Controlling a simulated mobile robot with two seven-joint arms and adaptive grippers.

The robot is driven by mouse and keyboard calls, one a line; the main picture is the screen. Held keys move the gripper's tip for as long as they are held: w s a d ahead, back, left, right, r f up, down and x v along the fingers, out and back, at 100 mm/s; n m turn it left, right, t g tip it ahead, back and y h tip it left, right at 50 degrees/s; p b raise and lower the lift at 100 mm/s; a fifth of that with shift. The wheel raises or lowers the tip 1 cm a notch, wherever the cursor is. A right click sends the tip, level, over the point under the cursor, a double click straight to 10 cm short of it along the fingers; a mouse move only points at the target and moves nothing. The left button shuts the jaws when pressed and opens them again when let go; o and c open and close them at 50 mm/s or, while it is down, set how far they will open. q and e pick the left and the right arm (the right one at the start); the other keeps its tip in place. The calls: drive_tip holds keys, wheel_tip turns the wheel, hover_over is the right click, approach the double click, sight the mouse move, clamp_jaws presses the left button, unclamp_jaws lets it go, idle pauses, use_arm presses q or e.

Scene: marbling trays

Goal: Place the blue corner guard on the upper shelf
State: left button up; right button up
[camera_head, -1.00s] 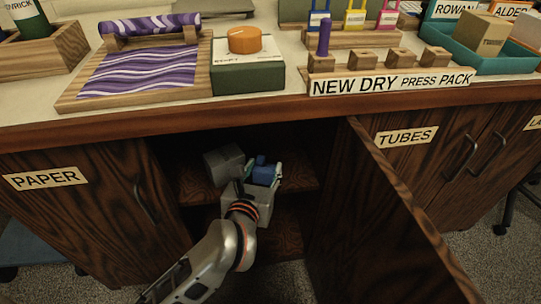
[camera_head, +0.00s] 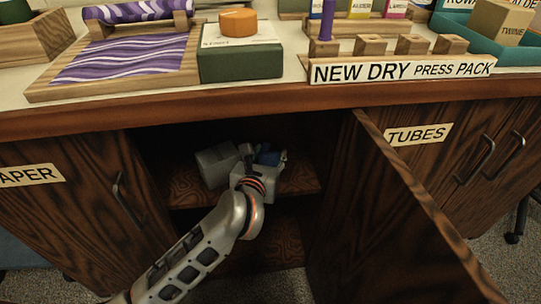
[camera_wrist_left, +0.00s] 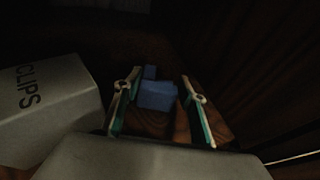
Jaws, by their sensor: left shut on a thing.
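The blue corner guard (camera_head: 269,157) is inside the open cabinet, at the tip of my left gripper (camera_head: 264,160), partly hidden by it. In the left wrist view the blue corner guard (camera_wrist_left: 157,95) sits between the two fingers of my left gripper (camera_wrist_left: 160,88), which is shut on it. The upper shelf (camera_head: 300,178) is the wooden board below the guard and gripper. Whether the guard touches the shelf cannot be told. My right gripper is not in view.
A grey box (camera_head: 216,166), marked CLIPS in the left wrist view (camera_wrist_left: 45,105), stands on the shelf just left of my gripper. The open cabinet door (camera_head: 400,220) sticks out on the right. The countertop edge (camera_head: 240,100) runs above the opening.

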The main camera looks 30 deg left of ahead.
use_arm(q)
drive_tip(key=o, duration=0.8)
drive_tip(key=shift+s+r, duration=0.15)
drive_tip(key=shift+r, duration=0.05)
drive_tip(key=p+v, duration=0.3)
drive_tip(key=v, duration=0.8)
drive_tip(key=shift+s, duration=0.35)
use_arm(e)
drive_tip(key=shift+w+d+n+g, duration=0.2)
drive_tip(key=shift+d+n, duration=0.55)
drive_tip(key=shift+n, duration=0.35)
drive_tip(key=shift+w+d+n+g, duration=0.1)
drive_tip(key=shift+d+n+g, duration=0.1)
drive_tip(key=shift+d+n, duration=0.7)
use_arm(q)
drive_tip(key=shift+d+r, duration=0.1)
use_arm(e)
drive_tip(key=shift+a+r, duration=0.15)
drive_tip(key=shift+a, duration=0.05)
